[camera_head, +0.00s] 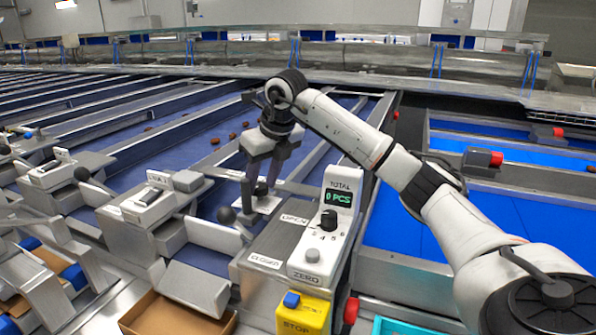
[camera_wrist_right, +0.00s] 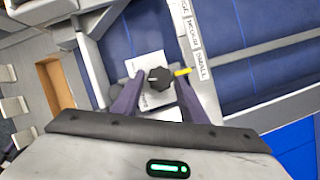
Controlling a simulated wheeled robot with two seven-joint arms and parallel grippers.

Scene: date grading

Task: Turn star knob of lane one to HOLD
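In the right wrist view a black star knob (camera_wrist_right: 159,79) sits on a white plate (camera_wrist_right: 150,66). A yellow mark (camera_wrist_right: 183,72) lies just to the knob's right. Lettering on the plate is too small to read. My right gripper (camera_wrist_right: 160,80) is open, with one dark finger on each side of the knob; whether they touch it I cannot tell. My left gripper is not in view.
A counter box (camera_head: 340,190) reading "0 PCS" stands right of the gripper, with its own black knob (camera_head: 328,219). A yellow STOP box (camera_head: 303,312) is in front. Blue lanes (camera_head: 200,140) carry a few dates.

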